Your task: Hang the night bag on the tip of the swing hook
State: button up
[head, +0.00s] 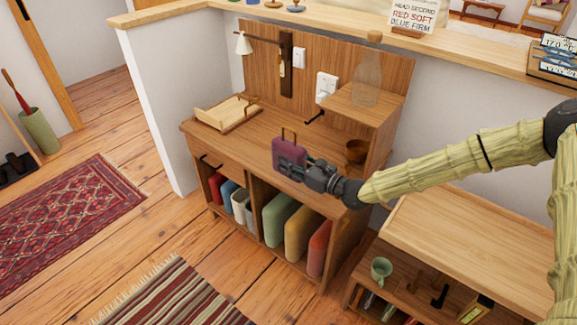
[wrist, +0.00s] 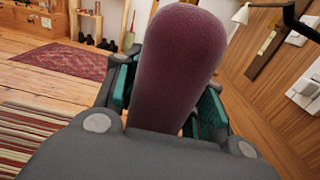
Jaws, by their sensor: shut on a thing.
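The night bag (head: 289,153) is a plum-coloured padded bag with an upright brown handle loop on top. My gripper (head: 312,172) is shut on its side and holds it upright, seemingly above the front of the wooden desk. In the wrist view the bag (wrist: 178,65) fills the middle between the teal finger pads, and its handle is out of sight. A small black hook (head: 315,116) sticks out below the shelf on the back panel, apart from the bag. A dark rod (head: 262,38) reaches left from an upright brace. I cannot tell which is the swing hook.
The desk top (head: 245,140) carries a wooden tray (head: 226,112) at left and a brown cup (head: 356,151) at right. A glass bottle (head: 367,75) stands on the shelf. A white cone (head: 243,44) hangs at the rod's left end. Coloured bags fill the cubbies below.

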jog(key=w+d+b, duration=0.1)
jog(key=w+d, duration=0.1)
jog(key=w, duration=0.1)
jog(key=shift+d+b, duration=0.2)
jog(key=shift+b, duration=0.15)
jog(key=shift+w+d, duration=0.1)
dwell(0.8)
jog(key=shift+w+d+b, duration=0.3)
jog(key=shift+w+d, duration=0.55)
jog(key=shift+w, duration=0.35)
jog(key=shift+w+d+b, duration=0.25)
jog(key=shift+w+d, duration=0.6)
jog(key=shift+w, duration=0.3)
dwell(1.2)
jog(key=shift+f+b, duration=0.45)
jog(key=shift+f, duration=0.4)
dwell(0.6)
jog(key=o, duration=1.2)
jog(key=v, duration=1.2)
